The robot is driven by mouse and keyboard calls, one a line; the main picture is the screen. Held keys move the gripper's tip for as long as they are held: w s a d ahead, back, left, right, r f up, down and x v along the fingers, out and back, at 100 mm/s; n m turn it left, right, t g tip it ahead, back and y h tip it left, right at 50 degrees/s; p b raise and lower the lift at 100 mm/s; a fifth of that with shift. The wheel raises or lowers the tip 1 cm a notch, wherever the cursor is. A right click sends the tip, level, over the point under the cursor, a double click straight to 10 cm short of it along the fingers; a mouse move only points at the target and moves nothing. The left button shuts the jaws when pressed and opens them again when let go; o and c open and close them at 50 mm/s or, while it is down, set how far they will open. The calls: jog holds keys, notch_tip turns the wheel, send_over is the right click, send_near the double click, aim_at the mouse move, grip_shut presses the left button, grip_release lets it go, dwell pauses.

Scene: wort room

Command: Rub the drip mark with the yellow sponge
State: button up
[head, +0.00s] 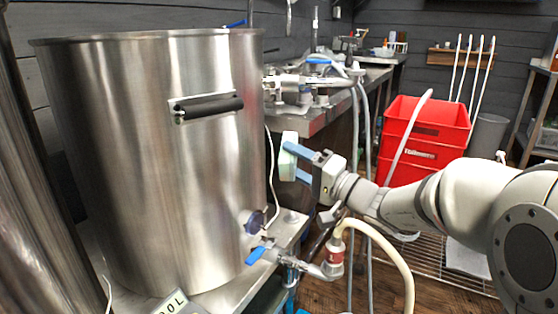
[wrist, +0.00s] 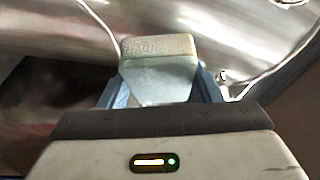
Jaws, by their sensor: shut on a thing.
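My gripper (head: 297,163) has blue fingers and is shut on the sponge. The sponge (head: 287,152) looks pale greenish-white in the head view. In the wrist view the sponge (wrist: 158,48) shows a dull yellowish, speckled far face and a pale grey-green side between the two fingers. The gripper holds it to the right of the big steel kettle (head: 150,190), at about mid-height of its wall. In the head view a narrow gap shows between sponge and kettle; I cannot tell whether they touch in depth. I cannot make out the drip mark in either view.
The kettle has a black handle (head: 208,106), a round dial (head: 255,222) and a blue-levered valve (head: 262,252) low on its right. A pale hose (head: 400,262) runs below my arm. Red crates (head: 420,135) stand behind it. A steel bench (head: 330,110) is at the back.

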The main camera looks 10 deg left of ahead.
jog(key=shift+d, duration=0.65)
jog(key=d, duration=0.3)
dwell(0.5)
